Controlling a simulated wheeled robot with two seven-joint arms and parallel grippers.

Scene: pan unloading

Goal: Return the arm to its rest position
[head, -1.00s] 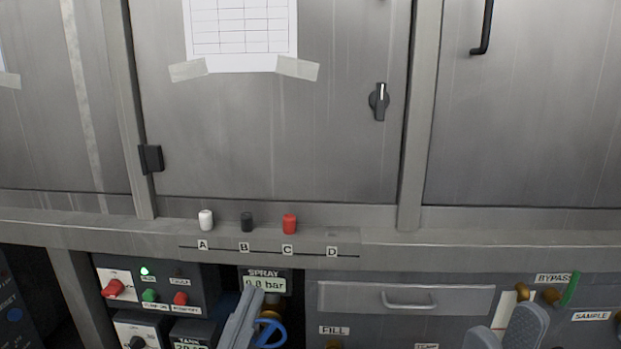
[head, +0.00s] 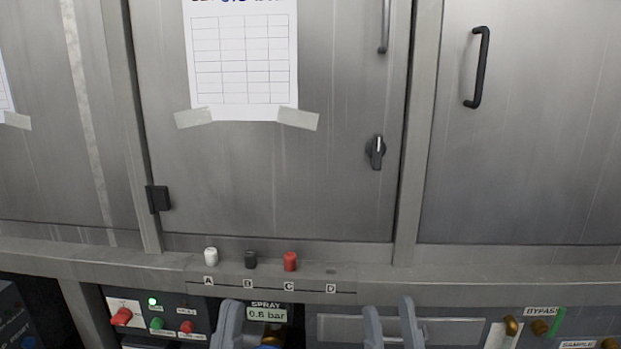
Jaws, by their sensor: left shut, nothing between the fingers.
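My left gripper (head: 236,312) shows at the bottom edge, just left of the SPRAY display (head: 266,313). Its grey fingers are shut and empty, and the rest of that arm is below the picture. My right gripper (head: 391,308) shows at the bottom edge, right of the display. Its two grey fingers stand upright and apart, with nothing seen between them. Both grippers are below the ledge (head: 420,288) in the picture.
White (head: 211,257), black (head: 250,260) and red (head: 290,261) caps stand on the ledge at A, B and C; D has no cap. A closed cabinet door (head: 270,180) with a dark knob (head: 376,152) is behind. Brass valves (head: 540,327) are at the lower right.

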